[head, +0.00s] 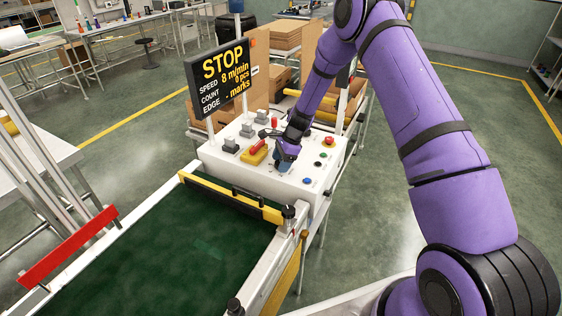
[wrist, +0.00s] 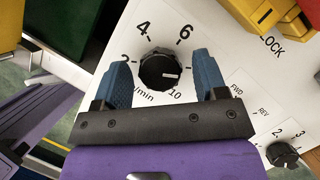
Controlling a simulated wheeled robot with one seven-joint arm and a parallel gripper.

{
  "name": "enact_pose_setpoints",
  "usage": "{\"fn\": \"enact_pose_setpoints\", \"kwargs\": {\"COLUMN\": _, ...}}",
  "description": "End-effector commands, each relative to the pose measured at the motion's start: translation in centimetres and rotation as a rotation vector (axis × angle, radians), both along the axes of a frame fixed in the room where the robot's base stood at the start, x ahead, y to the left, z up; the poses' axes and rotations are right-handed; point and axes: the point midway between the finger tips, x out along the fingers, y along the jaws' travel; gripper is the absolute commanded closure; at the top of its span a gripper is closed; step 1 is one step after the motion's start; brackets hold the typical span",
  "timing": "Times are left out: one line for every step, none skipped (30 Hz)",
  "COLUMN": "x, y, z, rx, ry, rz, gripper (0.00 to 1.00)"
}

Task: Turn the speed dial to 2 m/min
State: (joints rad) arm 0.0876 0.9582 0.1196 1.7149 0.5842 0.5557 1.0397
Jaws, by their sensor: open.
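The speed dial (wrist: 158,72) is a black ribbed knob on the white panel. The numbers 2, 4, 6 and 10 and part of "m/min" show around it. Its white mark points right, between 6 and 10, toward a spot covered by my right finger. My gripper (wrist: 163,80) is open, with blue fingertips on either side of the dial; I cannot tell whether they touch it. In the head view my gripper (head: 285,160) is over the control box (head: 240,166) and hides the dial. The display (head: 221,78) reads STOP, speed 8 m/min, 0 pcs.
A smaller black knob (wrist: 282,154) sits at the lower right of the wrist view, near FWD and REV labels. A yellow lock part (wrist: 255,12) is above. A red-handled yellow switch (head: 257,150) stands left of my gripper. The green belt (head: 150,255) is in front.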

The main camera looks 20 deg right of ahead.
Motion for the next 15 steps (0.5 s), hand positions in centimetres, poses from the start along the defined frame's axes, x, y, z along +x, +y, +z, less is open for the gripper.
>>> {"fn": "enact_pose_setpoints", "kwargs": {"x": 0.01, "y": 0.0, "z": 0.0, "rx": 0.0, "ry": 0.0, "rz": 0.0, "gripper": 0.34}}
{"fn": "enact_pose_setpoints", "kwargs": {"x": 0.01, "y": 0.0, "z": 0.01, "rx": 0.0, "ry": 0.0, "rz": 0.0, "gripper": 0.34}}
{"fn": "enact_pose_setpoints", "kwargs": {"x": 0.01, "y": 0.0, "z": 0.01, "rx": 0.0, "ry": 0.0, "rz": 0.0, "gripper": 0.34}}
{"fn": "enact_pose_setpoints", "kwargs": {"x": 0.01, "y": -0.01, "z": 0.02, "rx": 0.0, "ry": 0.0, "rz": 0.0, "gripper": 0.34}}
{"fn": "enact_pose_setpoints", "kwargs": {"x": 0.0, "y": -0.02, "z": 0.01, "rx": 0.0, "ry": 0.0, "rz": 0.0, "gripper": 0.39}}
{"fn": "enact_pose_setpoints", "kwargs": {"x": 0.0, "y": -0.02, "z": 0.01, "rx": 0.0, "ry": 0.0, "rz": 0.0, "gripper": 0.48}}
{"fn": "enact_pose_setpoints", "kwargs": {"x": 0.0, "y": -0.02, "z": 0.01, "rx": 0.0, "ry": 0.0, "rz": 0.0, "gripper": 0.55}}
{"fn": "enact_pose_setpoints", "kwargs": {"x": 0.01, "y": -0.02, "z": 0.02, "rx": 0.0, "ry": 0.0, "rz": 0.0, "gripper": 0.62}}
{"fn": "enact_pose_setpoints", "kwargs": {"x": 0.01, "y": -0.02, "z": 0.02, "rx": 0.0, "ry": 0.0, "rz": 0.0, "gripper": 0.71}}
{"fn": "enact_pose_setpoints", "kwargs": {"x": 0.01, "y": -0.03, "z": 0.02, "rx": 0.0, "ry": 0.0, "rz": 0.0, "gripper": 0.78}}
{"fn": "enact_pose_setpoints", "kwargs": {"x": 0.01, "y": -0.03, "z": 0.02, "rx": 0.0, "ry": 0.0, "rz": 0.0, "gripper": 0.82}}
{"fn": "enact_pose_setpoints", "kwargs": {"x": 0.01, "y": -0.03, "z": 0.03, "rx": 0.0, "ry": 0.0, "rz": 0.0, "gripper": 0.82}}
{"fn": "enact_pose_setpoints", "kwargs": {"x": 0.02, "y": -0.03, "z": 0.03, "rx": 0.0, "ry": 0.0, "rz": 0.0, "gripper": 0.82}}
{"fn": "enact_pose_setpoints", "kwargs": {"x": 0.02, "y": -0.03, "z": 0.03, "rx": 0.0, "ry": 0.0, "rz": 0.001, "gripper": 0.82}}
{"fn": "enact_pose_setpoints", "kwargs": {"x": 0.02, "y": -0.03, "z": 0.03, "rx": 0.0, "ry": -0.001, "rz": 0.002, "gripper": 0.82}}
